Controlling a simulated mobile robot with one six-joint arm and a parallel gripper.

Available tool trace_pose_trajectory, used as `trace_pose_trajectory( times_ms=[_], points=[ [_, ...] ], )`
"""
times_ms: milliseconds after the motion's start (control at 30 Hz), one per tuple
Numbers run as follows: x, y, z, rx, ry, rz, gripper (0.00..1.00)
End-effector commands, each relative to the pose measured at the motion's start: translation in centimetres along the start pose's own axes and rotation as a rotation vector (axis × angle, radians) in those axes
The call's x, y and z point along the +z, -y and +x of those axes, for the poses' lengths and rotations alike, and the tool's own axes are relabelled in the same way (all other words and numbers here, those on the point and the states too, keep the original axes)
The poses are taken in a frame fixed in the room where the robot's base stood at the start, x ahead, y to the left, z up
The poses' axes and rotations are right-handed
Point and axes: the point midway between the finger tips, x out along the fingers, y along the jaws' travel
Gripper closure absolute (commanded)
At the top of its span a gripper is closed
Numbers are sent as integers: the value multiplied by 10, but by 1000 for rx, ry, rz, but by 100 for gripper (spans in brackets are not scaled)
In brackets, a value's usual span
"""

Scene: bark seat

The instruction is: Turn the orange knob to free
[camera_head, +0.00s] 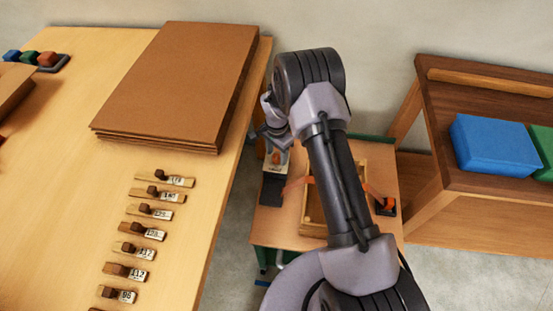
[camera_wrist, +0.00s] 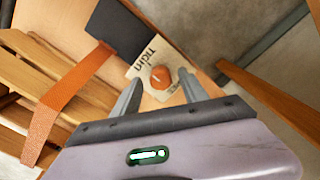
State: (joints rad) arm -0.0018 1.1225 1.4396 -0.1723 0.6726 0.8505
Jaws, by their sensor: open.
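The orange knob (camera_wrist: 160,77) sits on a pale label plate (camera_wrist: 148,62) with dark lettering that I cannot read for certain. The knob has a light mark on its face; its exact setting is unclear. In the head view the knob (camera_head: 275,157) is small, just below my gripper. My gripper (camera_wrist: 160,75) is open, with one finger on each side of the knob. I cannot tell whether the fingers touch it. An orange strap (camera_wrist: 75,92) runs from a dark block (camera_wrist: 118,30) beside the plate across a slatted wooden piece (camera_wrist: 50,75).
The low bench (camera_head: 268,226) carries the knob and strap. A large table (camera_head: 60,180) with brown boards (camera_head: 180,85) and several labelled wooden pieces stands left. A dark wooden shelf unit (camera_head: 440,130) with a blue box (camera_head: 490,145) stands right.

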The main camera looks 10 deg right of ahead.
Motion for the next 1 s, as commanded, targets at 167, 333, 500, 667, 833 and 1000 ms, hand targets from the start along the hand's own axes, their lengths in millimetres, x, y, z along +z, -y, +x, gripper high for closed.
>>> trace_pose_trajectory(
  times_ms=[167, 333, 500, 667, 833, 1000],
  points=[
    [0, 0, 14, 0, 0, -1, 49],
    [0, 0, 15, -1, -1, -1, 49],
    [0, 0, 14, 0, 0, -1, 62],
    [0, 0, 14, 0, 0, -1, 94],
    [0, 0, 14, 0, 0, -2, 100],
    [0, 0, 14, 0, 0, -29, 100]
  ],
)
